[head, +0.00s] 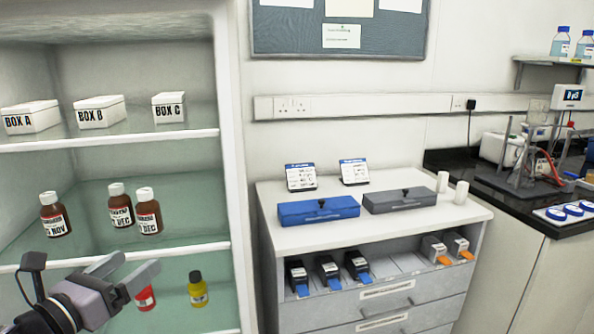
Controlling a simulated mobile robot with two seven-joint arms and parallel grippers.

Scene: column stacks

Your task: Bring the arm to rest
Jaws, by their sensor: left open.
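My left gripper (136,268) shows at the lower left, in front of the open shelf unit. Its two fingers are spread apart, with nothing seen between them. It partly covers a red bottle (146,298) on the lower shelf. My right gripper is not in view.
The shelf unit (238,150) holds white boxes (98,112) on top, brown bottles (120,206) below, and a yellow bottle (197,290) lower down. Right of it, a white cabinet (400,228) bears a blue case (318,210) and a grey case (399,200).

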